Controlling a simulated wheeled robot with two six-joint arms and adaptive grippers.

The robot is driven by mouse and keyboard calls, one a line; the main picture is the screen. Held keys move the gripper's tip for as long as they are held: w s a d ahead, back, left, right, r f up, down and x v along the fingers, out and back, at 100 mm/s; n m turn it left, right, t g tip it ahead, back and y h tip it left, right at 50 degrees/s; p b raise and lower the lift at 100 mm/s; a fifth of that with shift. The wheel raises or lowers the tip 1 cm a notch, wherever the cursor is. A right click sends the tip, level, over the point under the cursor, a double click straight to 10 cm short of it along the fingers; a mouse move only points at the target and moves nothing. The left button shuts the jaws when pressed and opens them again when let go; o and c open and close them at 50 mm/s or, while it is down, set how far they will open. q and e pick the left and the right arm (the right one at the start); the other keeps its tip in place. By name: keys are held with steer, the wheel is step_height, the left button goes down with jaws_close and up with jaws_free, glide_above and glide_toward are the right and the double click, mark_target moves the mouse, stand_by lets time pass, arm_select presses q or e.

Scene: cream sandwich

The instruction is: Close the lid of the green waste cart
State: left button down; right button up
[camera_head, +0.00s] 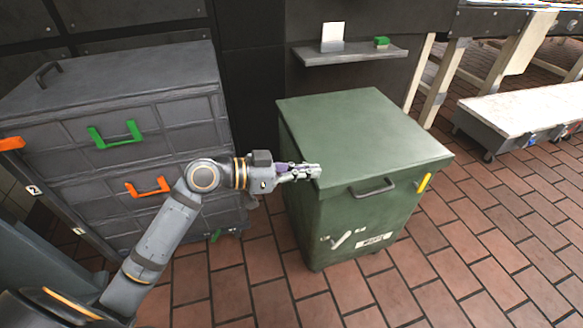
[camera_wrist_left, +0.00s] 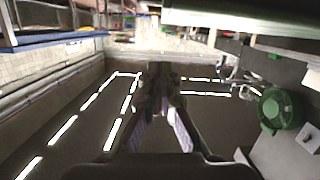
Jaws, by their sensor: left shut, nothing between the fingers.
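The green waste cart (camera_head: 335,225) stands on the brick floor in the middle of the head view. Its lid (camera_head: 360,130) lies flat over the top, with no gap that I can make out along the front. A grey handle (camera_head: 373,187) and a yellow tab (camera_head: 424,182) are on the front. My left gripper (camera_head: 314,171) is shut and empty, with its fingertips at the lid's front left corner; I cannot tell whether they touch it. In the left wrist view my fingers (camera_wrist_left: 160,105) point forward. My right gripper is not in view.
A grey cabinet (camera_head: 110,90) with green and orange handles stands left of the cart. A wall shelf (camera_head: 350,56) with a small green block (camera_head: 382,42) is behind it. A low white-topped trolley (camera_head: 520,105) stands at the right. The floor in front right is clear.

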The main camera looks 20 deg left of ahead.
arm_select(q)
steer(key=p+v, duration=0.1)
steer(key=v, duration=0.3)
steer(key=shift+r, duration=0.1)
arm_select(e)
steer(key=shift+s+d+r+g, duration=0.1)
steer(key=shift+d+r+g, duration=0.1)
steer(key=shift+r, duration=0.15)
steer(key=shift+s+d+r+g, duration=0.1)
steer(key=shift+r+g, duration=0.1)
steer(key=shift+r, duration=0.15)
